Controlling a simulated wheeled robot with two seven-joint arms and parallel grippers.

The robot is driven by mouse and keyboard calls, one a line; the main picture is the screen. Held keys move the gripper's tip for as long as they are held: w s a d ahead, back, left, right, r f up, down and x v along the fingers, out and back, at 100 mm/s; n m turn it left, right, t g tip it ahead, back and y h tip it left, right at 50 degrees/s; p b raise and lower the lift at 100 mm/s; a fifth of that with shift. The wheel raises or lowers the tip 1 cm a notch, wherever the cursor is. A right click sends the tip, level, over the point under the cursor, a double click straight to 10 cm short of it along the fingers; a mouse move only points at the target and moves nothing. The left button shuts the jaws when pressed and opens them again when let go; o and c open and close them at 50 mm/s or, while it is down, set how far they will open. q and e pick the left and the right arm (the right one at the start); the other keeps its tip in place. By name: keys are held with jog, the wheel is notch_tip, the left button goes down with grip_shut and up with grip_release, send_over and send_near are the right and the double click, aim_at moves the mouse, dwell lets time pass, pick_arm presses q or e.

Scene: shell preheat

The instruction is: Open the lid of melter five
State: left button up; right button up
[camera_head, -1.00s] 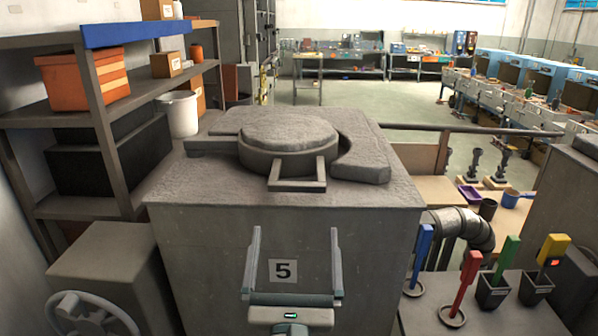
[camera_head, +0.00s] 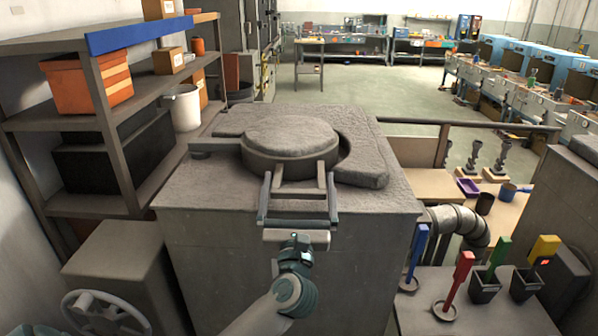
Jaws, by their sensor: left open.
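Melter five (camera_head: 190,255) is a large grey block in the middle. Its round grey lid (camera_head: 290,137) lies flat and closed on top, with a squared handle (camera_head: 300,189) sticking out toward me. My left gripper (camera_head: 299,182) is open at the front of the lid, its two fingers on either side of the handle. I cannot tell whether they touch it. My left arm comes up from below and covers the middle of the front face, so the number plate is hidden. My right gripper is not in view.
A shelf with an orange box (camera_head: 88,82) and a white bucket (camera_head: 182,107) stands on the left. A handwheel (camera_head: 105,318) is at the lower left. Colored-handled tools (camera_head: 457,283) and a bent metal pipe (camera_head: 462,226) are at the right. A raised grey slab (camera_head: 362,160) borders the lid.

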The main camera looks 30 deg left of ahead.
pick_arm(q)
jog(key=shift+x, duration=0.9)
jog(key=c, duration=1.2)
jog(key=shift+s, duration=0.15)
